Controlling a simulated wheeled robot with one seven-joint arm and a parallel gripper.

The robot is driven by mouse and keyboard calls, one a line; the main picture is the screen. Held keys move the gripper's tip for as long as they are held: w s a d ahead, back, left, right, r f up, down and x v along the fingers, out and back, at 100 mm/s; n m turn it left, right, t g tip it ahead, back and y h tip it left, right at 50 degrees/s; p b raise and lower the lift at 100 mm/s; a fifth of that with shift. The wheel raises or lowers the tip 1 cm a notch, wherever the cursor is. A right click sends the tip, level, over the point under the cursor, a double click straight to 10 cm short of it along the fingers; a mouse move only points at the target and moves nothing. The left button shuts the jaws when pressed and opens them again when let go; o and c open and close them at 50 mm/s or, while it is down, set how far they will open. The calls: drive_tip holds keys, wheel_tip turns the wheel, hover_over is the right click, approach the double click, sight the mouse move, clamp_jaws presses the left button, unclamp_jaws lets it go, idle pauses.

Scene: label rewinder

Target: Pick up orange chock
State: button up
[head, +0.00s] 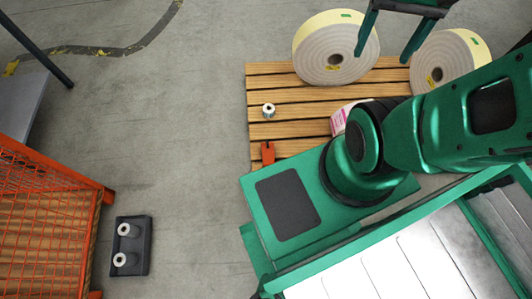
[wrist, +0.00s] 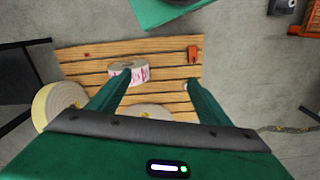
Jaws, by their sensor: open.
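The orange chock (head: 267,152) lies on the slatted wooden pallet (head: 262,86) near its front left edge in the head view, close to my green base. In the wrist view the chock (wrist: 194,53) is near the pallet's far right corner. My gripper (wrist: 158,82) is open and empty in the wrist view, its two green fingers spread above the pallet, well apart from the chock. In the head view the fingers (head: 386,55) show at the top right, over the large rolls.
Two large rolls (head: 335,50) (head: 446,62) rest at the pallet's back. A small roll (head: 268,110) stands behind the chock; a pink-and-white roll (wrist: 130,72) lies mid-pallet. A black tray (head: 143,255) with two small rolls and an orange mesh crate (head: 103,190) are left. Floor between is clear.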

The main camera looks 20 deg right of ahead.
drive_tip(key=w+f+n+h, duration=0.1)
drive_tip(key=w+f, duration=0.7)
drive_tip(key=w, duration=0.3)
drive_tip(key=w+f, duration=0.9)
drive_tip(key=w, duration=0.2)
drive_tip(key=w+a+f+n, duration=0.1)
drive_tip(key=w+f, duration=0.1)
drive_tip(key=f, duration=0.3)
drive_tip(key=w+a+f, duration=0.2)
drive_tip(key=w+f, duration=0.1)
drive_tip(key=f, duration=0.1)
drive_tip(key=y, duration=0.1)
hover_over(268, 144)
drive_tip(key=shift+n, duration=0.3)
wheel_tip(268, 144, down, 38)
drive_tip(key=shift+a+f, duration=0.1)
drive_tip(key=shift+a, duration=0.05)
wheel_tip(268, 144, down, 4)
drive_tip(key=shift+f, duration=3.3)
